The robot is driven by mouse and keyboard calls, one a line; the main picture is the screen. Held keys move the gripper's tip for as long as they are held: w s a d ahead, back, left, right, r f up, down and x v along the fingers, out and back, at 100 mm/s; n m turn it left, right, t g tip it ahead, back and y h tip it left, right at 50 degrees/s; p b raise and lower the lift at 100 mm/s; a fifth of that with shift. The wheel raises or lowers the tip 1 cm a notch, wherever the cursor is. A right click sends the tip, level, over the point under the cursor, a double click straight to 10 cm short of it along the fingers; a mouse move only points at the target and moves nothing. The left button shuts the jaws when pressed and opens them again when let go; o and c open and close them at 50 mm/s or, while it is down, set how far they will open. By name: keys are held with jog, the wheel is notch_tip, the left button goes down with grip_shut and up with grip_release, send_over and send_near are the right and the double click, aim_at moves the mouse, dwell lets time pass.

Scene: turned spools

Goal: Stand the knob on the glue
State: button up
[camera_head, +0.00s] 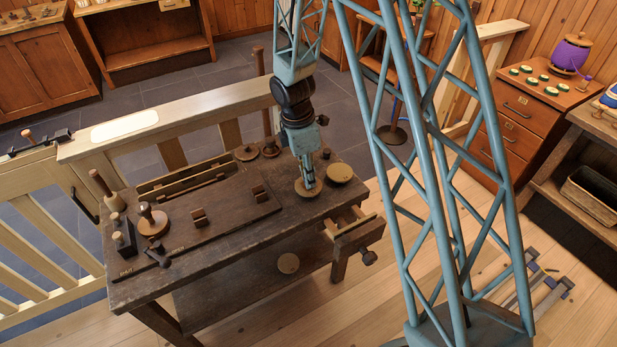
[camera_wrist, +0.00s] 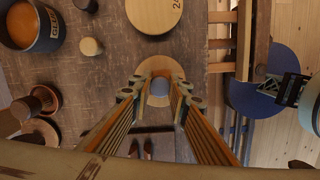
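My gripper (camera_wrist: 160,92) points down over the right part of the workbench; it also shows in the head view (camera_head: 307,184). Its fingers are closed against the sides of a small grey-topped piece, which I take for the knob (camera_wrist: 159,88). Below it is a round pale wooden disc (camera_wrist: 160,61), also visible in the head view (camera_head: 308,192). A browner patch, apparently the glue (camera_wrist: 160,71), shows on the disc beside the knob. Whether the knob touches the glue I cannot tell.
A round lid marked 24 (camera_wrist: 155,12) lies close by. A pot with amber contents (camera_wrist: 30,25), a small peg (camera_wrist: 91,46) and turned spools (camera_wrist: 35,100) stand around. An open drawer (camera_head: 355,232) juts from the bench front. A knobbed disc (camera_head: 153,224) stands at the left.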

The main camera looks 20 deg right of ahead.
dwell(0.6)
jog(key=o, duration=1.1)
jog(key=shift+o, duration=0.2)
jog(key=shift+r, duration=0.1)
jog(key=shift+r+p, duration=3.35)
jog(key=shift+r, duration=0.55)
